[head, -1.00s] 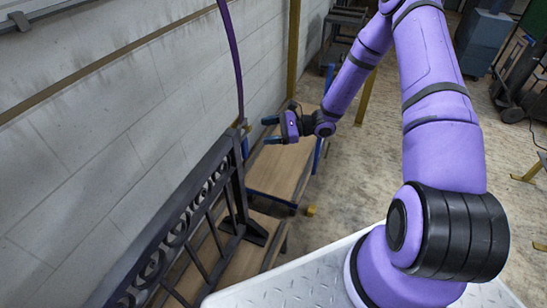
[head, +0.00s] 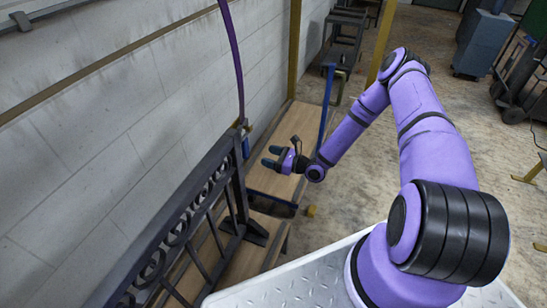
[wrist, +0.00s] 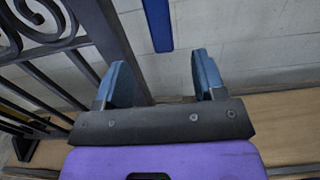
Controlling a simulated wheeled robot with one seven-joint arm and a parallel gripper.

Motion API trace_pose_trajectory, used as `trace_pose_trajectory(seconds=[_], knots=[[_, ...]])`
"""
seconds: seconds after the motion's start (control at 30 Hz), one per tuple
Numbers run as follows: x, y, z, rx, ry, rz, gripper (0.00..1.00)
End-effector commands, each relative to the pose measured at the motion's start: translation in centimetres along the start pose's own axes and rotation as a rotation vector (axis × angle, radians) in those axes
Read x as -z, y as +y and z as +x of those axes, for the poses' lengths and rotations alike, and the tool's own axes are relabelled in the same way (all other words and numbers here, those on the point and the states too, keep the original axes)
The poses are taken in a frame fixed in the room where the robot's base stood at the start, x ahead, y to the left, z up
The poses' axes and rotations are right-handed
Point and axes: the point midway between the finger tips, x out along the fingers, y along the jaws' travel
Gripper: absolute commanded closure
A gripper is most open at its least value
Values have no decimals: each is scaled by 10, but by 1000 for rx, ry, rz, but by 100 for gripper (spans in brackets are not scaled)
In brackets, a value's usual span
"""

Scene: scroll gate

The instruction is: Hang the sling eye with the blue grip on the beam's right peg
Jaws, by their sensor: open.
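The purple sling (head: 232,50) hangs down in front of the wall in the head view. Its lower end, with the blue grip (head: 246,147), is beside the top of the dark gate's end post. My gripper (head: 270,157) is to the right of the blue grip, open and empty, apart from it. In the wrist view my open fingers (wrist: 163,72) point at the wall, and a blue strip (wrist: 158,25), apparently the grip, shows above and between them, untouched. I cannot make out the sling eye clearly. The beam and its right peg are not seen.
The dark scrolled gate (head: 190,225) stands along the wall at left; its post (wrist: 108,45) is close to my left finger in the wrist view. A wooden bench top (head: 262,182) lies below my gripper. A blue upright (head: 327,105) and yellow posts (head: 294,50) stand beyond.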

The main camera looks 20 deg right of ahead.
Motion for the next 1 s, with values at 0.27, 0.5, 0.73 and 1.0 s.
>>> trace_pose_trajectory(seconds=[0.27,0.5,0.73,1.0], knots=[[0,0,19,-1,1,0,36],[0,1,36,-2,0,0,36],[0,1,51,-2,1,0,36],[0,0,70,-1,0,-1,36]])
